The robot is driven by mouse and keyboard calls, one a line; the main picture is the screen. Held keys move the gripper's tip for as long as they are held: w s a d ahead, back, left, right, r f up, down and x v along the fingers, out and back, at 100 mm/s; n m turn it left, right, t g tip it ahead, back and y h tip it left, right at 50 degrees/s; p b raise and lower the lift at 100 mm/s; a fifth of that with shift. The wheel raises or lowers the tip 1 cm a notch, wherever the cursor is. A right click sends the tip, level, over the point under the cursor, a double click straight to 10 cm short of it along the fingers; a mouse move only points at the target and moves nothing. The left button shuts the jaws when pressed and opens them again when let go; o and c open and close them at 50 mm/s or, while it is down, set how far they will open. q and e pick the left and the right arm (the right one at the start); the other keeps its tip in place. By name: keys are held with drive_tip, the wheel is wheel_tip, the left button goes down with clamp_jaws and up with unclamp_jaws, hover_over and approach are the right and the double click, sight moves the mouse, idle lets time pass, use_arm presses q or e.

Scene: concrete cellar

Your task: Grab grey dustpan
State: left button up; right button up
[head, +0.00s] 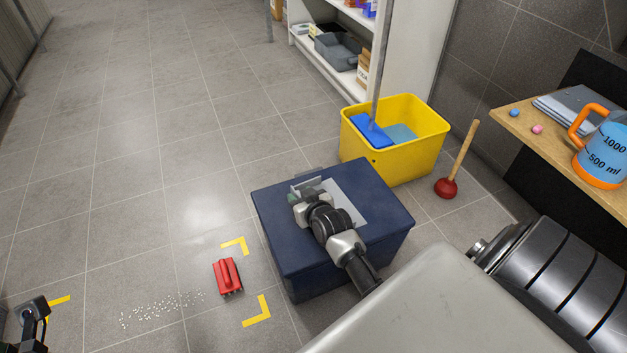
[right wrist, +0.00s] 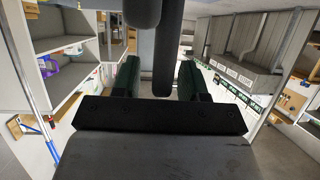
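A flat grey piece that looks like the dustpan (head: 349,205) lies on top of the dark blue box (head: 283,245), partly hidden by my right gripper. My right gripper (head: 296,197) is over the box top, at the left side of this grey piece. In the right wrist view its two green-padded fingers (right wrist: 160,80) stand apart. A dark rounded bar (right wrist: 168,45) shows between them, with small gaps at its sides; I cannot tell whether it is the dustpan's handle. My left gripper (head: 35,310) is at the lower left, over the floor, its fingers unclear.
A yellow bucket (head: 410,160) with a blue item stands behind the box. A red plunger (head: 446,188) is right of it. A wooden table (head: 540,140) stands at right.

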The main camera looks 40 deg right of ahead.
clamp_jaws()
